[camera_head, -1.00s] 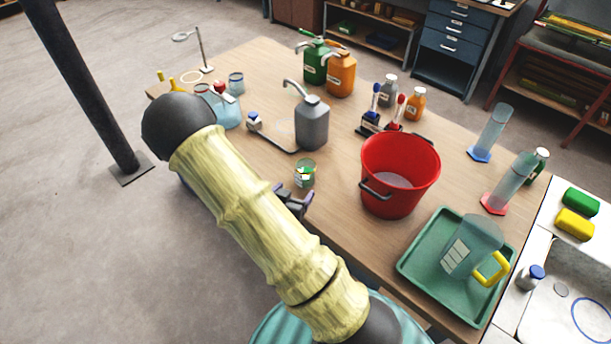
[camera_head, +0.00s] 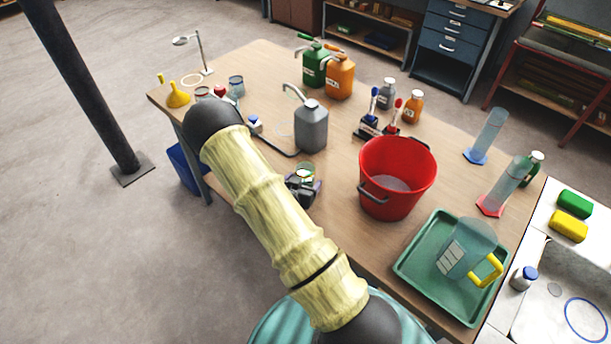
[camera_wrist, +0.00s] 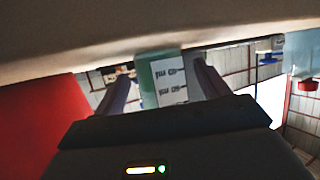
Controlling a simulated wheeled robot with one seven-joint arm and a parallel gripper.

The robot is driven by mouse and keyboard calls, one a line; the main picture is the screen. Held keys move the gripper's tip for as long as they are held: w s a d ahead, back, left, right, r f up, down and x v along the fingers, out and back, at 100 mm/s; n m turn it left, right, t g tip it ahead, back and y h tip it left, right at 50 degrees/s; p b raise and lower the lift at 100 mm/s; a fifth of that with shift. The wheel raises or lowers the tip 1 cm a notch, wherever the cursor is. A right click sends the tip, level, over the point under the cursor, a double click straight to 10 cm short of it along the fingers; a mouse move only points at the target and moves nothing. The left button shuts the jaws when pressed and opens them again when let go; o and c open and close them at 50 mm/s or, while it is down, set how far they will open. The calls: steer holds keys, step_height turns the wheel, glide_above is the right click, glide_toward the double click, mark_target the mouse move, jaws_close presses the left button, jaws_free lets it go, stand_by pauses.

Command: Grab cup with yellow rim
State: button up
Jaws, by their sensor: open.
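A small clear cup (camera_head: 306,169) with a greenish tint stands on the wooden table near its front edge, left of the red bucket. Its rim is small in the head view, and I cannot be sure of its colour. In the wrist view the cup (camera_wrist: 160,82), with a white measuring label, shows between the two fingers. My gripper (camera_head: 303,187) is open at the near side of the cup and partly hides its lower part. The wrist view (camera_wrist: 162,88) shows a finger on each side with gaps, and no clear contact.
The red bucket (camera_head: 396,178) stands close to the right of my gripper. A grey canister (camera_head: 311,128) is behind the cup. A green tray (camera_head: 411,262) with a jug is at the right. Glassware and a yellow funnel (camera_head: 178,96) are at the far left.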

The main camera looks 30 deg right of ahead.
steer(key=shift+x, duration=1.55)
steer(key=shift+a, duration=0.1)
steer(key=c, duration=1.1)
steer(key=shift+r, duration=0.15)
step_height(320, 180, up, 10)
steer(key=b, duration=0.1)
